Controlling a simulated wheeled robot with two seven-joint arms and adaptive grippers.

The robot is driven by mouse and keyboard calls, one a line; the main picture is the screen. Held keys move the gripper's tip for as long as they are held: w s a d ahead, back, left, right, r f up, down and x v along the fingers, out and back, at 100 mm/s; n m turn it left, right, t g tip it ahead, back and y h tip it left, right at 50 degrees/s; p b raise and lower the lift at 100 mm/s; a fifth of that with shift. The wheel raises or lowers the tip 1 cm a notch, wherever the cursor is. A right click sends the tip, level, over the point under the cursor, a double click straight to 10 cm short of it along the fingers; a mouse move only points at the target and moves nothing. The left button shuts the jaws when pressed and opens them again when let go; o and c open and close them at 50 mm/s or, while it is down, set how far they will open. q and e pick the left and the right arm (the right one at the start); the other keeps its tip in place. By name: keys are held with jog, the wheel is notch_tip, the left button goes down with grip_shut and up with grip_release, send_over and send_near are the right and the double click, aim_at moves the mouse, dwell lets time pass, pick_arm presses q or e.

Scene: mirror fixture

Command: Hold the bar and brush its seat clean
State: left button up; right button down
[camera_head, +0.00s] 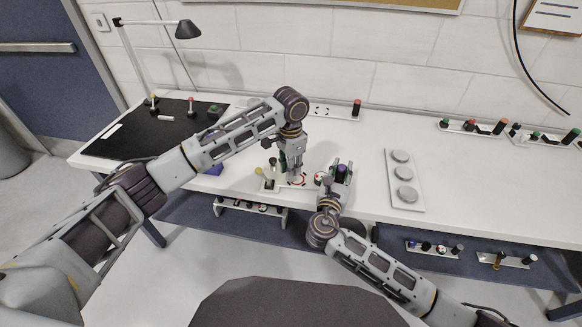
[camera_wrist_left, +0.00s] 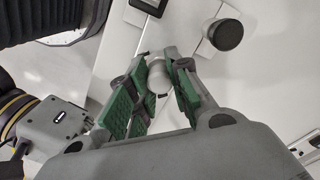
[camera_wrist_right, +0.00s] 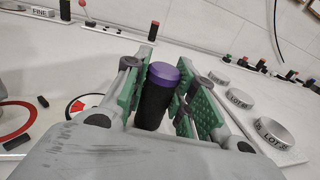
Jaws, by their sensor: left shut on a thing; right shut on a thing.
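My left gripper (camera_head: 292,172) points down over the worktop at the centre. In the left wrist view its green pads (camera_wrist_left: 155,90) close on a pale grey round-ended piece (camera_wrist_left: 158,76), apparently the bar; its lower part is hidden. My right gripper (camera_head: 341,178) is just to the right. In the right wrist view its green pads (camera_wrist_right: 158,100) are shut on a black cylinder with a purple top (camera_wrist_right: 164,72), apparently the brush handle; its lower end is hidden. A red ring mark (camera_wrist_right: 28,122) and dark small bits (camera_wrist_right: 43,101) lie left of it. The seat cannot be made out clearly.
A small plate with yellow and dark knobs (camera_head: 261,173) stands left of my left gripper. A white plate with several grey discs (camera_head: 403,173) lies to the right. A black mat (camera_head: 140,138) and lamp (camera_head: 187,30) are at the left. Racks of pegs (camera_head: 472,127) line the back right.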

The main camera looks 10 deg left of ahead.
pick_arm(q)
jog(key=shift+d, duration=0.1)
jog(key=shift+d, duration=1.9)
jog(key=shift+f, duration=0.1)
notch_tip(320, 180, up, 6)
dwell(0.4)
jog(key=shift+r, duration=0.25)
jog(key=shift+r, duration=1.35)
